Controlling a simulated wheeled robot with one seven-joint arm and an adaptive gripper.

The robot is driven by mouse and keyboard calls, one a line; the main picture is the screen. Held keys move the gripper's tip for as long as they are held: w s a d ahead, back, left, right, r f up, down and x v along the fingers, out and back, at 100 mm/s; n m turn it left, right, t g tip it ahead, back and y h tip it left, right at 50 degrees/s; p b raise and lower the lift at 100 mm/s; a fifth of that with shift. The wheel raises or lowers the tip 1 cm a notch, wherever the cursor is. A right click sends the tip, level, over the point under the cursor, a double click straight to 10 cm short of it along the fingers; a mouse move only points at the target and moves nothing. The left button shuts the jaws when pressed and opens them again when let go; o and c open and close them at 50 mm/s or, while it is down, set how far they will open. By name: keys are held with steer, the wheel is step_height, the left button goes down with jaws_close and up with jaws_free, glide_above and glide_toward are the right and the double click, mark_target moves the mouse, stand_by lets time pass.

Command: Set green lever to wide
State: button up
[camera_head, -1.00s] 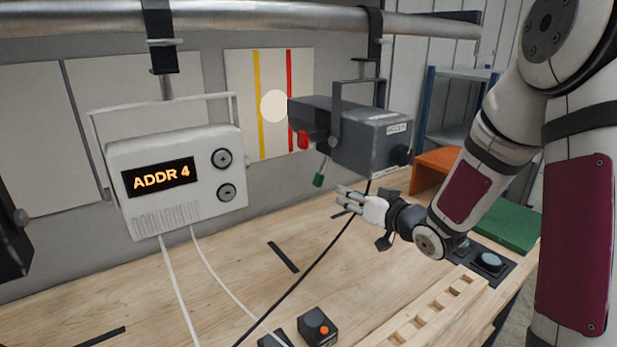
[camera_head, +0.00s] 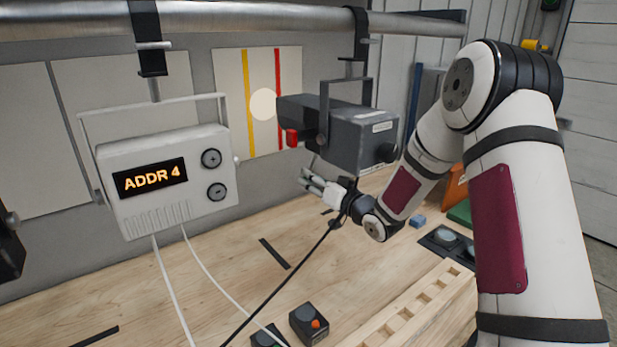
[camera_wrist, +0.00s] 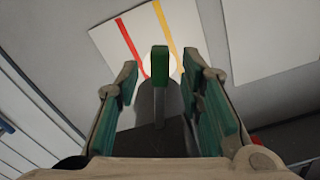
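A dark grey lamp (camera_head: 350,130) hangs from a yoke under the overhead pipe. A red lever (camera_head: 291,137) sticks out at its left end. The green lever (camera_wrist: 160,65) shows in the wrist view, between the two fingers of my gripper, with a gap on each side. In the head view its green tip cannot be made out near my fingers. My gripper (camera_head: 308,179) is open just below the lamp. A round pale light spot (camera_head: 262,105) lies on the board (camera_head: 232,75) between a yellow and a red stripe.
A white box (camera_head: 165,180) reading "ADDR 4" hangs at the left, with white cables running down. A black cable passes near my gripper. Below stand a button box (camera_head: 309,324) and a slotted wooden rack (camera_head: 415,305). The wooden bench (camera_head: 240,270) has bare room in the middle.

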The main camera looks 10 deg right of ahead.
steer(key=shift+x, duration=1.35)
steer(key=shift+c, duration=0.2)
jaws_close()
